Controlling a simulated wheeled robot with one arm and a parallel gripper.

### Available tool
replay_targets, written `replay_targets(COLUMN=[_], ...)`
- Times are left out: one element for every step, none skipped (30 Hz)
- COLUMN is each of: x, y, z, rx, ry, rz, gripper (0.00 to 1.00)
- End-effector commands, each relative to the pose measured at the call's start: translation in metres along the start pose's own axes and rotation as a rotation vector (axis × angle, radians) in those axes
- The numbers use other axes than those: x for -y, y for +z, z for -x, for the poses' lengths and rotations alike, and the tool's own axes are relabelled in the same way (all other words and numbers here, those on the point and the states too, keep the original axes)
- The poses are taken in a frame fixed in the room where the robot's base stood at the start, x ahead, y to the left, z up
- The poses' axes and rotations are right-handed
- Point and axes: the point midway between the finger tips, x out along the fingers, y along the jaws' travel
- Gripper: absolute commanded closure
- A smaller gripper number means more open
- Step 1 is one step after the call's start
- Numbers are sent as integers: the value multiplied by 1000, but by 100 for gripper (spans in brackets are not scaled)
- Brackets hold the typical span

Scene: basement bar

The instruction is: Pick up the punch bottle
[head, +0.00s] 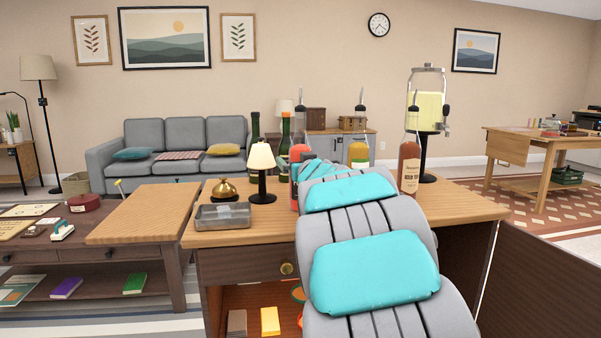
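Several bottles stand on the wooden bar table (262,228). An amber-brown bottle with a pale label and a dark pourer (409,168) stands upright at the right. A bottle with yellow-orange contents and a pourer (358,152) stands behind my arm, its lower part hidden. A red bottle (295,172) stands left of my arm, partly covered by it. The labels are too small to read, so I cannot tell which is the punch bottle. My arm reaches over the table toward the bottles.
A drink dispenser (426,110) stands behind the amber bottle. The table's front left is fairly clear.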

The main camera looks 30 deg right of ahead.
Motion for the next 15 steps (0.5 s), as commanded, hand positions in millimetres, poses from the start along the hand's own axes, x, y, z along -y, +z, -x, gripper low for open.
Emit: replay_targets(x=[0,0,0,0,0,0,0,0,0,0,0,0,0,0,0], y=[0,0,0,0,0,0,0,0,-1,-1,-1,-1,-1,-1,-1], z=[0,0,0,0,0,0,0,0,0,0,0,0,0,0,0], rx=[0,0,-1,-1,-1,-1,-1,-1,-1,-1,-1,-1,-1,-1,-1], ry=[0,0,0,0,0,0,0,0,0,0,0,0,0,-1,-1], rz=[0,0,0,0,0,0,0,0,0,0,0,0,0,0,0], gripper=[0,0,0,0,0,1,5,8,12,16,19,24,27,30,35])
